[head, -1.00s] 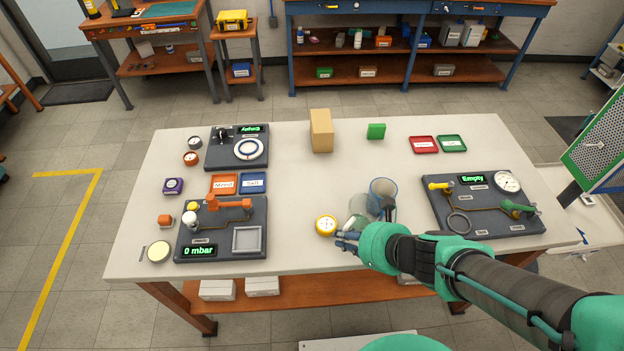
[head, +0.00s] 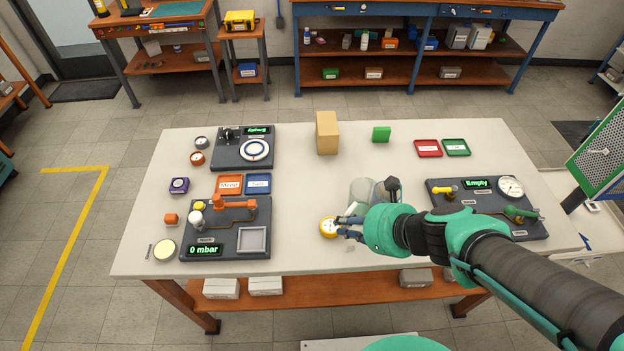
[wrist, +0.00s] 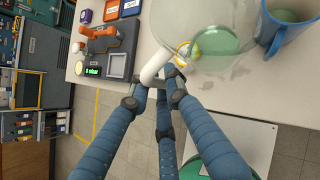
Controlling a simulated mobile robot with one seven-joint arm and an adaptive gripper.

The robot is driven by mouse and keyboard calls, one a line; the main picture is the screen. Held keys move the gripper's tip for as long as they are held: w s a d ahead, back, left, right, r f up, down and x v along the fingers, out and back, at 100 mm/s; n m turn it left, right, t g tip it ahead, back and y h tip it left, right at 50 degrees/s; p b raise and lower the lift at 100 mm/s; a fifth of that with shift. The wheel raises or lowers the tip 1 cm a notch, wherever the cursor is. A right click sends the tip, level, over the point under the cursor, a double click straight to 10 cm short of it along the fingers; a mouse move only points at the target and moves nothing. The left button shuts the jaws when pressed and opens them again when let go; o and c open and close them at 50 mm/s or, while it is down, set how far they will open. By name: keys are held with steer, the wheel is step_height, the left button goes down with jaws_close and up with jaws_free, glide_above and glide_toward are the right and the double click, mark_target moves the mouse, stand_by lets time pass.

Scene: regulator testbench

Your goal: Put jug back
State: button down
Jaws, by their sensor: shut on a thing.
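A large clear jug (wrist: 215,18) with a white handle (wrist: 157,68) and a pale green patch inside fills the top of the wrist view. My gripper (wrist: 153,88) is shut on the handle, with the jug beyond the fingers. In the head view the jug (head: 365,190) shows as a pale glassy shape above my gripper (head: 345,229), partly covered by my wrist. Whether its base touches the table is unclear.
A blue mug (wrist: 289,28) stands close beside the jug in the wrist view; my arm and the jug hide it in the head view. A yellow gauge (head: 328,227) lies by my fingers. The right panel (head: 440,208) reads "Empty". The table (head: 300,185) is clear at centre.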

steer(key=w+a+f+n+g+y+p, duration=0.1)
steer(key=w+a+f+n+g+p, duration=0.1)
steer(key=w+a+f+n+p, duration=0.1)
steer(key=shift+w+a+f+n+y+p, duration=0.35)
steer(key=shift+w+f+p, duration=0.3)
steer(key=shift+f+p, duration=0.6)
steer(key=shift+r, duration=0.15)
steer(key=w+a, duration=0.1)
steer(key=w, duration=0.3)
steer(key=w+a+f+b, duration=0.1)
steer(key=w+a, duration=0.1)
steer(key=w, duration=0.3)
steer(key=w+a, duration=0.2)
steer(key=w, duration=0.3)
steer(key=shift+w+f+b, duration=0.15)
steer(key=shift+f+b, duration=0.05)
steer(key=shift+b, duration=0.2)
steer(key=shift+w, duration=0.1)
steer(key=shift+w+a, duration=0.15)
steer(key=shift+w, duration=0.1)
steer(key=shift+f+b, duration=0.85)
steer(key=shift+f, duration=0.95)
